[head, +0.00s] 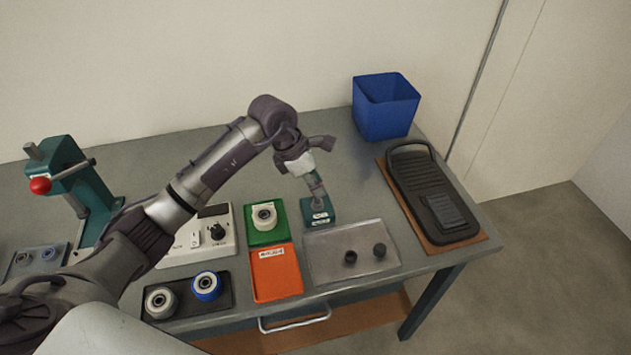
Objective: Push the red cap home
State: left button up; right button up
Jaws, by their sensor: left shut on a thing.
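My left gripper (317,194) points down over a small dark teal block (320,216) with a white label, right of the green tray. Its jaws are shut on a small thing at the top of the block. The fingers hide most of that thing, and its colour and whether it touches the block cannot be told. I cannot make out a red cap anywhere. The one clear red thing is the round knob (40,186) on the teal press (75,185) at the left. My right gripper is not in view.
A green tray (281,232) holds a pale wheel; an orange tray (276,275) is empty. A clear tray (325,265) holds two dark pieces. A black tray (183,306) holds two wheels. A switch box (222,239), blue bin (384,108) and black case (410,180) stand around.

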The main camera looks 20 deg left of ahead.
pick_arm(q)
jog(key=shift+f+b, duration=0.3)
jog(key=shift+f, duration=0.05)
dwell(0.3)
jog(key=o, duration=0.8)
jog(key=shift+o, duration=0.2)
jog(key=shift+r, duration=0.1)
jog(key=v, duration=1.2)
jog(key=shift+a, duration=0.1)
